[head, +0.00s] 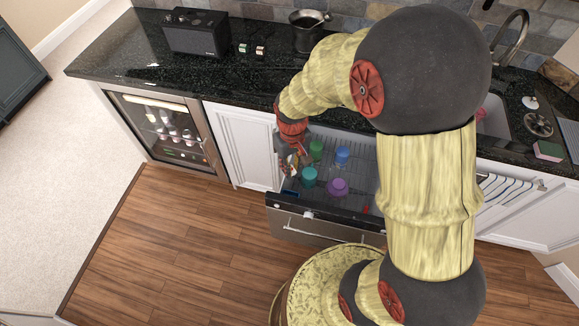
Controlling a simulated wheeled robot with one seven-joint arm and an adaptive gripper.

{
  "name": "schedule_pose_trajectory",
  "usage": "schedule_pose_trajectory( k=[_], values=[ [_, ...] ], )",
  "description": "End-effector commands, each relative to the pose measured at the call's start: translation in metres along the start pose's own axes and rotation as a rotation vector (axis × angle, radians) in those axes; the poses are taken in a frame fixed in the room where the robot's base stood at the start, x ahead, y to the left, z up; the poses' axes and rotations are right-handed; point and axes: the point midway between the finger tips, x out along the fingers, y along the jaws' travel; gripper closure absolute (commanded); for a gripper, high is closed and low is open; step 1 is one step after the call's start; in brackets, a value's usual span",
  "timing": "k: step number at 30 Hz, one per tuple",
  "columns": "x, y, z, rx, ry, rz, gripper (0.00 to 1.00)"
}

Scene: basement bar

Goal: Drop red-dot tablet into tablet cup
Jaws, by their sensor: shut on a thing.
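My gripper (292,160) hangs low over the left side of an open dishwasher (325,214). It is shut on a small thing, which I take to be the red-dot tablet. The fingers hide most of it, and no dot can be made out. The gripper is left of the cups in the rack. I cannot clearly pick out the tablet cup; a small dark blue patch (291,194) shows below the gripper near the front left, too small to identify.
The rack holds green, teal (309,178), blue (342,155) and purple (337,187) cups close to my gripper. The black counter (150,75) lies behind, with a dark radio (195,35), two small boxes (251,49) and a pot (306,35). Wooden floor in front is clear.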

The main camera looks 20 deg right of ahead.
Motion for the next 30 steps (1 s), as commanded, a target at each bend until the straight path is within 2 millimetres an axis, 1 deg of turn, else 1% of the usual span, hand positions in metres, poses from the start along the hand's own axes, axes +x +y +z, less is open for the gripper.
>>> schedule_pose_trajectory(
  k=[1,3,8,11,18,22,25,30],
  values=[
    [-0.003,-0.001,0.006,-0.006,0.000,0.000,0.98],
    [-0.003,-0.001,0.009,-0.012,0.001,0.000,0.98],
    [0.005,-0.002,0.011,-0.014,0.000,0.000,0.98],
    [0.014,-0.001,0.010,-0.014,0.000,0.000,0.98],
    [0.042,-0.002,0.011,-0.014,-0.002,0.000,0.98],
    [0.053,-0.002,0.011,-0.014,-0.002,0.000,0.98],
    [0.057,-0.002,0.010,-0.014,-0.001,0.000,0.98],
    [0.056,-0.001,0.010,-0.014,0.000,0.000,0.98]
  ],
)
